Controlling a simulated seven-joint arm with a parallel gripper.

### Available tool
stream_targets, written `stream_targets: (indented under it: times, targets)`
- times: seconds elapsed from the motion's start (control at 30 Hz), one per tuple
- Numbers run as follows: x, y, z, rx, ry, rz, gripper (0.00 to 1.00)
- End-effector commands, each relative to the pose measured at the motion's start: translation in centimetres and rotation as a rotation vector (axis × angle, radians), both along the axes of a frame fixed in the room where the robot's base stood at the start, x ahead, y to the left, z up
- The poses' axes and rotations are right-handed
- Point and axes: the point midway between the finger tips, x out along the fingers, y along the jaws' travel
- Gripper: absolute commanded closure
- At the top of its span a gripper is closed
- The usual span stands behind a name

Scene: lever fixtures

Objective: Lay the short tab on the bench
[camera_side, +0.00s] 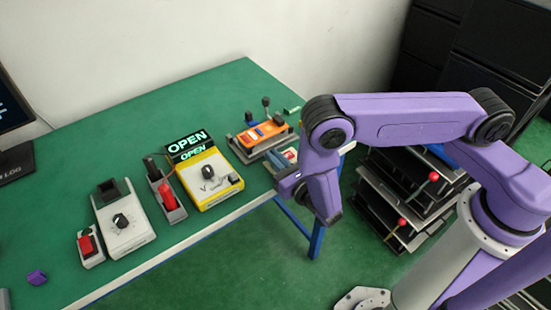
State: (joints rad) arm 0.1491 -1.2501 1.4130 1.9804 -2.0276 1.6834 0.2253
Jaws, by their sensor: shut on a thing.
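My gripper (285,187) is at the right front edge of the green bench (100,150), at the end of my purple arm. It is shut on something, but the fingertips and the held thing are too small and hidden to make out. I cannot pick out the short tab for sure. Just behind my gripper a small fixture (287,156) with blue and red parts stands on the bench, partly covered by my arm. An orange fixture (262,135) with dark upright levers stands further back.
A yellow box (207,182) with a dial and a lit OPEN sign (187,145) stands left of my gripper. Further left are a red-lever fixture (168,196), a white dial box (124,226), a red switch (88,243) and a purple cube (37,277). The back left of the bench is clear.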

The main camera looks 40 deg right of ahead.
Motion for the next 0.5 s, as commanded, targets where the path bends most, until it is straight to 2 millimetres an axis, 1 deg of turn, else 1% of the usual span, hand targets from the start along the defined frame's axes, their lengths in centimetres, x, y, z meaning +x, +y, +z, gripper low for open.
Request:
stream_targets:
  times: [0.4,0.47,0.5]
  targets:
    - [-0.02,0.01,-0.40,0.000,0.000,0.000,1.00]
    - [-0.02,0.01,-0.40,0.000,0.000,0.000,0.82]
    - [-0.02,0.01,-0.39,0.000,0.000,0.000,0.69]
